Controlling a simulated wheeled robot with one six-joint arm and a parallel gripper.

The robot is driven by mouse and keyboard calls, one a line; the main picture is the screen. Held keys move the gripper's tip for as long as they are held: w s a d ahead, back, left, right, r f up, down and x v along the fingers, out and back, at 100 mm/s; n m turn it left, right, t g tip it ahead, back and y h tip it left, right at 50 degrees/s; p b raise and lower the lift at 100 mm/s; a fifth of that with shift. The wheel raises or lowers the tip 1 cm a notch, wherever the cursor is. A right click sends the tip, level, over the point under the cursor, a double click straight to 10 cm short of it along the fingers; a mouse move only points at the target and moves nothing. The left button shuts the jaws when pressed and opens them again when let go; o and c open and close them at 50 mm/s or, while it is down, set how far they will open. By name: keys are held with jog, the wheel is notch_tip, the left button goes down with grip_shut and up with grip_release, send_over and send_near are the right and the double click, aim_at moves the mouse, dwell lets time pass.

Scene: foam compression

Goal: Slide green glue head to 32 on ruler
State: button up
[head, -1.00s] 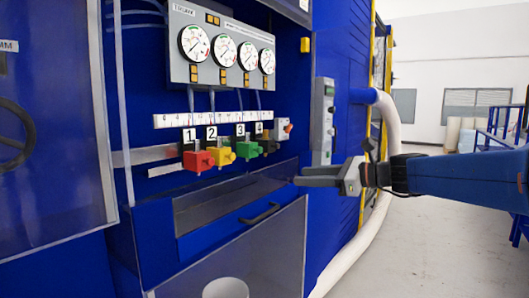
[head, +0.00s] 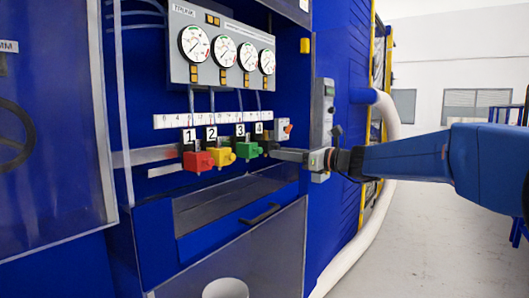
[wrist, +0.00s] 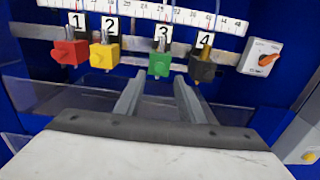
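The green glue head (head: 248,150), under label 3, sits on the rail below the white ruler (head: 200,118). In the wrist view the green head (wrist: 160,62) is right of the middle of the row, with the ruler (wrist: 175,12) above it. My gripper (head: 274,154) reaches in from the right in the head view and hides much of the black head. In the wrist view my gripper (wrist: 160,80) is open, its two fingertips pointing towards the green head, one to each side of it and lower in the picture. Nothing is between the fingers. Ruler numbers near the green head are too small to read surely.
The red head (wrist: 69,50) and yellow head (wrist: 104,54) are left of green; the black head (wrist: 203,68) is close on its right. A switch box (wrist: 261,57) with an orange knob is farther right. A clear panel and drawer (head: 240,225) lie below.

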aim_at(261, 150)
jog(key=x, duration=0.7)
jog(key=shift+w+a, duration=0.25)
jog(key=shift+a, duration=0.1)
jog(key=shift+c, duration=0.2)
grip_shut()
